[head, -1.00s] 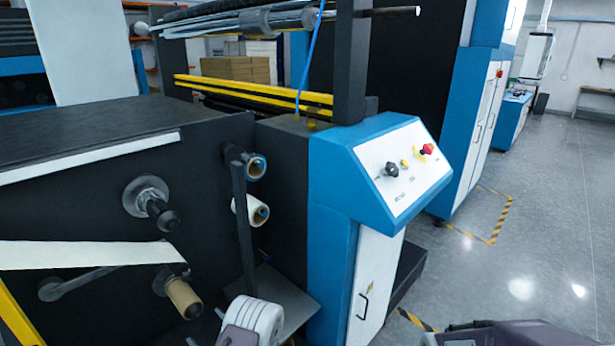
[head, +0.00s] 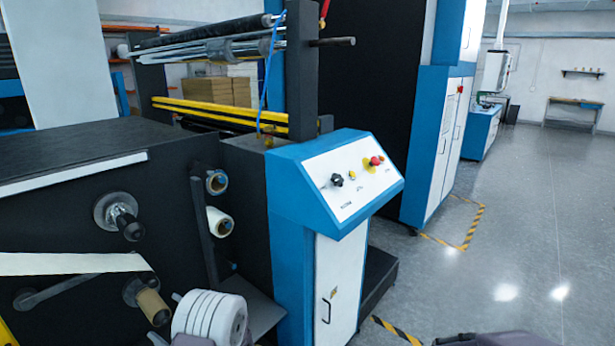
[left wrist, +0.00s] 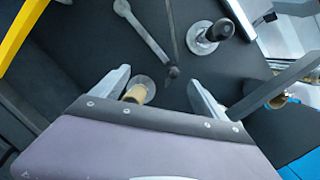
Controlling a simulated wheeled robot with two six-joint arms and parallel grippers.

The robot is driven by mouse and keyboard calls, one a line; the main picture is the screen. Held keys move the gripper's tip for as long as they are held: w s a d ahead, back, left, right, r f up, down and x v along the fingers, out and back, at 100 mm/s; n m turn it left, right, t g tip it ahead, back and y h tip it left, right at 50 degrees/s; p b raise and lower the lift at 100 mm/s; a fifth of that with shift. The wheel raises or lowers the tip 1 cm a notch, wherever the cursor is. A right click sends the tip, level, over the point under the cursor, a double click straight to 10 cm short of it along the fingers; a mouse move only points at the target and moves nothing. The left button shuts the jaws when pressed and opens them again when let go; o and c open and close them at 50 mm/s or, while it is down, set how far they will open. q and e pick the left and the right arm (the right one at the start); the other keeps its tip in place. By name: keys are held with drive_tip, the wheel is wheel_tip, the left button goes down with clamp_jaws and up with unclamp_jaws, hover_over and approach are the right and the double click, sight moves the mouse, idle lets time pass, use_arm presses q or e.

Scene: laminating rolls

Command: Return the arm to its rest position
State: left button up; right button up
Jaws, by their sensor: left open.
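My left gripper (head: 166,318) is low in the head view, in front of the dark laminating machine (head: 60,200). In the left wrist view its two fingers (left wrist: 158,76) are spread apart, with nothing held between them. A brown roll core (left wrist: 136,94) on the machine's side shows beside the left finger there; it also shows in the head view (head: 152,307). A black-knobbed spindle (left wrist: 215,32) shows beyond the fingers. Part of my right arm (head: 490,340) shows at the bottom edge of the head view; its gripper is out of sight.
A blue and white control cabinet (head: 335,190) stands right of my left arm. White web (head: 75,263) runs to the machine's side, and a white roll (head: 220,222) sits on a spindle near a dark upright bar (head: 203,230). The grey floor (head: 480,270) at right is clear.

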use_arm(q)
drive_tip(key=s+a+r+n+g+p, duration=0.1)
drive_tip(key=s+a+r+n+g, duration=0.3)
drive_tip(key=s+r+n+g, duration=0.15)
drive_tip(key=s+n+g+h+p, duration=0.2)
drive_tip(key=s+n+g+h, duration=0.3)
drive_tip(key=s, duration=0.8)
drive_tip(key=s+d+f+n+g+h, duration=0.1)
drive_tip(key=s+d+f+n+h, duration=0.35)
drive_tip(key=s+d+h, duration=0.4)
drive_tip(key=w+d+f+n+t+h, duration=0.1)
drive_tip(key=w+d+f+t+h, duration=0.2)
drive_tip(key=d, duration=0.9)
drive_tip(key=w, duration=0.3)
drive_tip(key=shift+w+f+n, duration=0.15)
drive_tip(key=shift+w+n, duration=0.1)
drive_tip(key=shift+n, duration=0.15)
drive_tip(key=shift+s, duration=0.1)
